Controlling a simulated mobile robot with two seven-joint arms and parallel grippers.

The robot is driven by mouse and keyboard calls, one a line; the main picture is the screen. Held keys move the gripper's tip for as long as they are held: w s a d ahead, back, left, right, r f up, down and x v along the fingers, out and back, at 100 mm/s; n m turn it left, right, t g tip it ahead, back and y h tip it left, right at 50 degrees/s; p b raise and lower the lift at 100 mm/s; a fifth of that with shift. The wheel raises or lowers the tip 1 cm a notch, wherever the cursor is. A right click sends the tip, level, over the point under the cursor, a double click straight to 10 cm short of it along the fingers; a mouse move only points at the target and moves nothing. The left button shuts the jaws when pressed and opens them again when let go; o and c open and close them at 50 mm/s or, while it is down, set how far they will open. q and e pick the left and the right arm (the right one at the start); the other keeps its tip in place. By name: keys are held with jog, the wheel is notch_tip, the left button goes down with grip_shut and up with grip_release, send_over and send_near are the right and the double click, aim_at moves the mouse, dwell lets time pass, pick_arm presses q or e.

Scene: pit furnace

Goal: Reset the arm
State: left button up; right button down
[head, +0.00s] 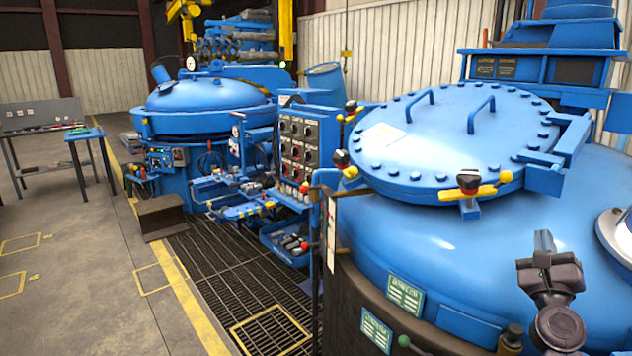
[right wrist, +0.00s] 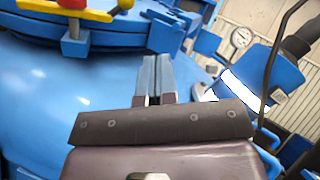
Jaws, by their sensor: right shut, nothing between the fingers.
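My right gripper (head: 545,242) is at the lower right of the head view, in front of the blue domed body of the near furnace (head: 460,255). In the right wrist view the right gripper (right wrist: 153,75) has its two fingers together with nothing between them. The blue furnace body (right wrist: 60,90) lies beyond it on the left. The near furnace's round bolted lid (head: 440,135) lies closed on top, with two handles and yellow clamps with dark knobs. My left gripper is not in the head view.
A control panel (head: 298,145) with several knobs stands left of the near furnace. A second blue furnace (head: 205,105) stands behind. A workbench (head: 45,125) is at the far left. A dark floor grating (head: 225,265) runs between, and the concrete floor at left is mostly clear.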

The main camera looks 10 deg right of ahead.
jog(key=w+a+f+n+g+y, duration=0.2)
jog(key=a+f+n+y, duration=1.15)
jog(key=n, duration=1.45)
jog(key=s+a+f+n+g, duration=0.3)
jog(key=s+a+f, duration=0.3)
jog(key=s+f, duration=0.4)
jog(key=s+a+f+n+g+h, duration=0.1)
jog(key=s+a+f+n+g, duration=0.3)
jog(key=s+f, duration=0.6)
notch_tip(320, 180, down, 4)
jog(key=shift+a+f, duration=0.1)
jog(key=shift+a, duration=1)
jog(key=c, duration=1.8)
grip_release()
